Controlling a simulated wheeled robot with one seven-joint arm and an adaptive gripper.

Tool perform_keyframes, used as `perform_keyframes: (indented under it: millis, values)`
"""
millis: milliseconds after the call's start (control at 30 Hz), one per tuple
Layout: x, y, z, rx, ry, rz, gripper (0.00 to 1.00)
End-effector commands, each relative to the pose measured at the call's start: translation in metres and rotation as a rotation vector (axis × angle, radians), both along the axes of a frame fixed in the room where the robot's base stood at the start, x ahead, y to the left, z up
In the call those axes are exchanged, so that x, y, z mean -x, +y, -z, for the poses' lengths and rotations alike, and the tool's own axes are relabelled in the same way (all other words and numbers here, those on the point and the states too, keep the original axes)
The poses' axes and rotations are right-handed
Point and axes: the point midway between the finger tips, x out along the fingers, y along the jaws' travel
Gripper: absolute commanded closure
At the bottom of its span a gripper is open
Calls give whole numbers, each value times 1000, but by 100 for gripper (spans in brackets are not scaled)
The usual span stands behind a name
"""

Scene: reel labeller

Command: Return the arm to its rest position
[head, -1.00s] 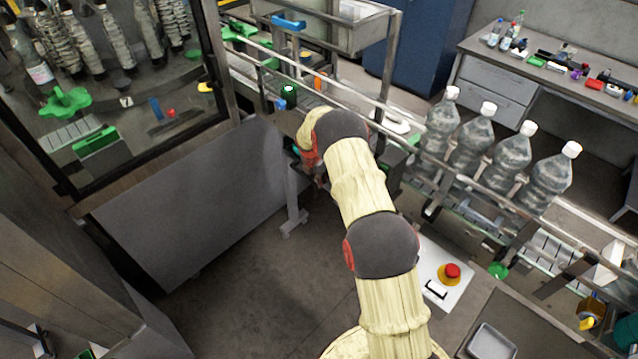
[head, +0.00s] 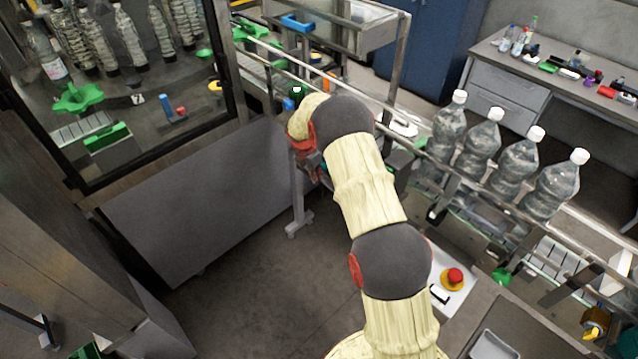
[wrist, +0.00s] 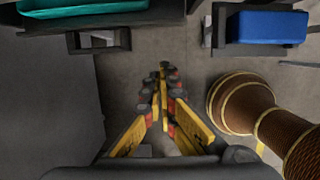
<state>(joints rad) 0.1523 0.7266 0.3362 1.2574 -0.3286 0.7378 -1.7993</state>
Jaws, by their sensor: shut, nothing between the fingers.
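My arm (head: 367,200), in pale ribbed covers with dark joints, reaches from the bottom of the head view to the conveyor side. Its far end bends down beside the grey machine cabinet, and my gripper is mostly hidden behind the arm there. In the wrist view my gripper (wrist: 164,72) points at the grey floor, with its yellow and dark fingers together at the tips. Nothing shows between them, and no object touches them.
The grey cabinet (head: 200,205) stands left of the arm. A conveyor with several clear bottles (head: 507,148) and a panel with a red button (head: 454,276) lie to the right. A blue bin (wrist: 266,27) and a teal tray (wrist: 65,8) flank the gripper. Floor (head: 265,285) is open between.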

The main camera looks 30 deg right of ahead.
Motion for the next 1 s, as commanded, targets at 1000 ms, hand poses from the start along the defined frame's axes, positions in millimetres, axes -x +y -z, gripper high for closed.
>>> perform_keyframes:
  millis: [1000]
  values:
    - [108, 37, -21, -68, -30, 946, 100]
